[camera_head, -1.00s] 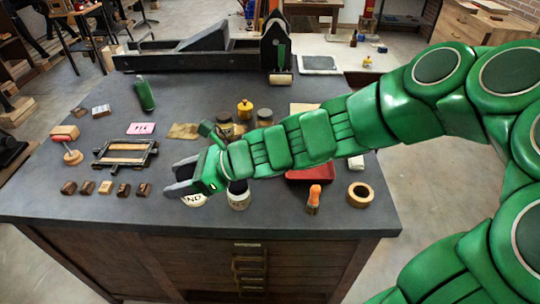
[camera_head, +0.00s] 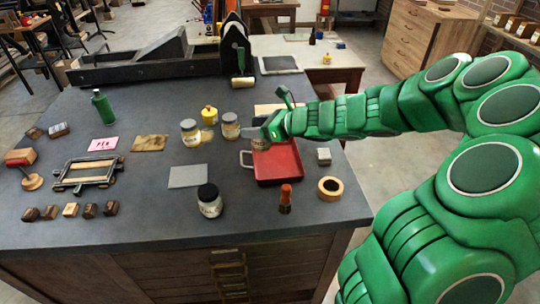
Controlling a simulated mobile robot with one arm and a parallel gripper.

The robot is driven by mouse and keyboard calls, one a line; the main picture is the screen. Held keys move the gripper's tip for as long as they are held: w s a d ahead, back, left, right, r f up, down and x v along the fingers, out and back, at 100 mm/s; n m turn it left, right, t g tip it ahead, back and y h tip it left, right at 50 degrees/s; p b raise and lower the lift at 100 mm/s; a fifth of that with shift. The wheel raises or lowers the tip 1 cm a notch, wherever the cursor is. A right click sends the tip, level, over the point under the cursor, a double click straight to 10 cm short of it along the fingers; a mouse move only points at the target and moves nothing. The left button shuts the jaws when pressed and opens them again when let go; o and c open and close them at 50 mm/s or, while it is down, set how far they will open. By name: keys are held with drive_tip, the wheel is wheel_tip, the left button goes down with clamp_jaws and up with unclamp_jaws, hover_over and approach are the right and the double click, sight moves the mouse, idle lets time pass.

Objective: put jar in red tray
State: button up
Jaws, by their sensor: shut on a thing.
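The red tray (camera_head: 284,178) lies on the right part of the dark bench, with a handle at its left side. My gripper (camera_head: 262,137) is over the tray's back left part, shut on a jar (camera_head: 260,145). Only a small brownish part of this jar shows below the fingers; I cannot tell whether it touches the tray. A black-lidded jar (camera_head: 209,201) stands upright left of the tray. Two more jars, one pale-lidded (camera_head: 190,133) and one beside it (camera_head: 230,127), stand behind and left of the tray.
A yellow container (camera_head: 209,115) stands by the back jars. A grey plate (camera_head: 189,176) lies left. The tray's visible floor looks clear.

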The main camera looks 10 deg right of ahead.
drive_tip(key=shift+w+d+f+t, duration=0.15)
drive_tip(key=shift+w+d, duration=0.15)
drive_tip(key=shift+d, duration=0.3)
drive_tip(key=shift+w+d+f+t, duration=0.15)
drive_tip(key=shift+w+d, duration=0.1)
drive_tip(key=shift+d, duration=0.35)
drive_tip(key=shift+w+d+f, duration=0.1)
drive_tip(key=shift+d+f, duration=0.05)
drive_tip(key=shift+f, duration=0.1)
hover_over(265, 161)
drive_tip(key=shift+f, duration=3.6)
drive_tip(key=shift+f, duration=0.15)
drive_tip(key=o, duration=1.5)
drive_tip(key=shift+c, duration=0.2)
